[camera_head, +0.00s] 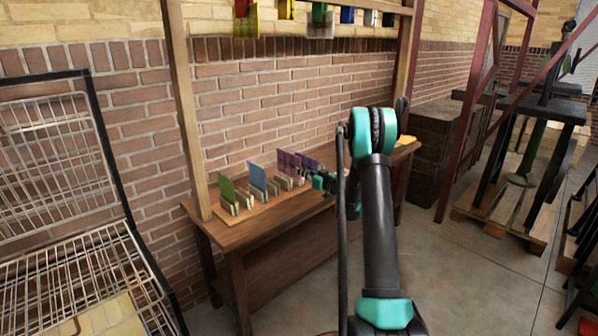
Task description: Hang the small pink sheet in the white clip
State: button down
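A white clip (370,17) hangs in the row of coloured clips under the top beam; no sheet shows in it. On the table, a magenta-purple sheet (288,162) stands upright in a wooden rack (240,212), with a purple sheet (309,163) close to its right. I cannot tell for sure whether either is the small pink sheet. My gripper (318,182) is small and partly hidden at the right end of the rack, close to these sheets. I cannot see whether it touches one or whether its fingers are open.
A green sheet (228,190) and a blue sheet (258,176) stand farther left in the rack. Overhead, a yellow sheet (247,25) and a pale sheet (320,31) hang in clips. Wooden posts flank the table (262,234). A wire rack (70,240) stands left.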

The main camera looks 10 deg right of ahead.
jog(key=v, duration=0.3)
jog(key=shift+s, duration=0.15)
dwell(0.5)
jog(key=s+d+r+m+t+h, duration=0.1)
jog(key=s+r+m+t+h, duration=0.2)
jog(key=h, duration=0.7)
jog(key=s+r+m, duration=0.2)
jog(key=s+m, duration=0.2)
jog(key=shift+d+r+h, duration=0.15)
jog(key=shift+d+h, duration=0.15)
jog(key=shift+d, duration=0.1)
jog(key=shift+s+d, duration=0.1)
